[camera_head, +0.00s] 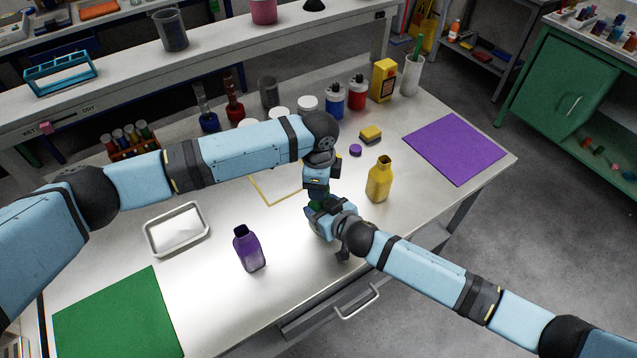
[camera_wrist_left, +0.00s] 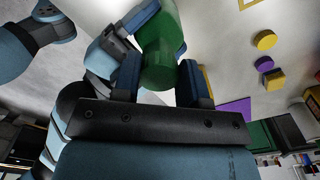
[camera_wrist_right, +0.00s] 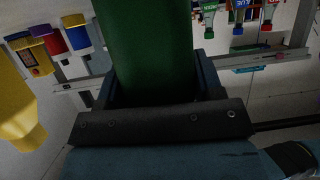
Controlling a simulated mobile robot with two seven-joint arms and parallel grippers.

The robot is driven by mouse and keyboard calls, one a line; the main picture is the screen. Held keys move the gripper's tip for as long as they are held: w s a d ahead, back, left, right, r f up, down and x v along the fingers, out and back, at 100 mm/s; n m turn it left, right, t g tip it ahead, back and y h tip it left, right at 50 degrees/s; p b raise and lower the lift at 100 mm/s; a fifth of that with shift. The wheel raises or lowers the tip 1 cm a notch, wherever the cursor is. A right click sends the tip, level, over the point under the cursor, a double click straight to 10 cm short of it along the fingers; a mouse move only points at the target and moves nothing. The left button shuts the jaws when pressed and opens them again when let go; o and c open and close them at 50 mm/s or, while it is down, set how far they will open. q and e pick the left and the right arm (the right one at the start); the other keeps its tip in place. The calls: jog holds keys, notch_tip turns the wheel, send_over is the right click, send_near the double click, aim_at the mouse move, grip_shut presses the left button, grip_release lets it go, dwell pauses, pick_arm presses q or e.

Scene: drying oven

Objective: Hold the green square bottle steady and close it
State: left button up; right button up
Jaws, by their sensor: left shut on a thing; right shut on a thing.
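The green square bottle (camera_wrist_right: 148,45) stands between the fingers of my right gripper (camera_head: 322,208), which is shut on it; it fills the middle of the right wrist view. In the head view only a small green patch of it (camera_head: 317,197) shows between the two grippers. My left gripper (camera_head: 318,182) is directly above, pointing down. In the left wrist view its fingers are shut on a round green cap (camera_wrist_left: 160,72), with the green bottle behind it. Whether the cap touches or sits fully on the neck is hidden.
An open yellow bottle (camera_head: 378,182) stands to the right and an open purple bottle (camera_head: 249,250) to the left. A purple cap (camera_head: 355,150) and a sponge (camera_head: 371,134) lie behind. A white tray (camera_head: 177,230), a green mat (camera_head: 118,318) and a purple mat (camera_head: 455,146) lie on the table.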

pick_arm(q)
jog(key=shift+s+a+f, duration=0.1)
jog(key=shift+f, duration=0.45)
